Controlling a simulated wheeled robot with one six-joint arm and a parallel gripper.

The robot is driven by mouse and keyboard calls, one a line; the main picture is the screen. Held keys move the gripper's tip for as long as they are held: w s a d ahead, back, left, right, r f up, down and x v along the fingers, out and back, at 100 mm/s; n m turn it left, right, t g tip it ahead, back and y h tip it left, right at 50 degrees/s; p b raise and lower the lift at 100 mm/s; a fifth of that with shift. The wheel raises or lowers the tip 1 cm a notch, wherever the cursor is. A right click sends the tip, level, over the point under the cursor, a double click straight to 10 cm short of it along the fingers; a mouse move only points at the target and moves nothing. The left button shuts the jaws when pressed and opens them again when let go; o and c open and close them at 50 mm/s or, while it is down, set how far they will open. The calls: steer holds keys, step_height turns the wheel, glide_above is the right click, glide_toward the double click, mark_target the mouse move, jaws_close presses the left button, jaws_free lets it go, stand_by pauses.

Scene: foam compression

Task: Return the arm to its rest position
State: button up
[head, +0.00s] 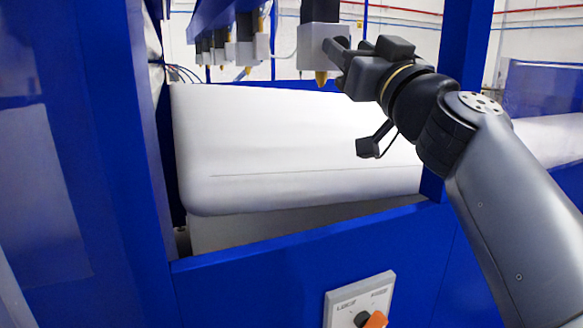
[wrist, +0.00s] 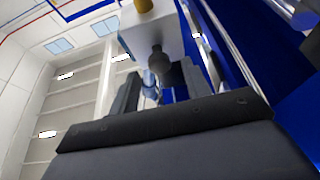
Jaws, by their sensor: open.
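My gripper (head: 335,60) is at the upper right of the head view, in front of the blue machine and above the white foam block. Its jaws also show in the wrist view (wrist: 158,95), apart with no object seen held between them. In the head view the fingers overlap a white box-shaped machine head (head: 312,42) with a brass tip; I cannot tell whether they touch. My arm (head: 510,190) reaches up from the lower right.
The white foam block (head: 300,150) lies tilted in the blue machine frame (head: 110,150). A control panel (head: 345,300) with an orange knob (head: 376,320) is on the front below. Several nozzle heads (head: 245,48) hang at the back. Blue posts stand on both sides.

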steer(key=shift+f+p+x, duration=0.15)
steer(key=shift+f+x, duration=0.05)
steer(key=shift+x, duration=0.65)
steer(key=shift+f+p+x, duration=0.15)
steer(key=shift+x, duration=0.65)
steer(key=shift+w, duration=0.15)
steer(key=shift+f, duration=0.1)
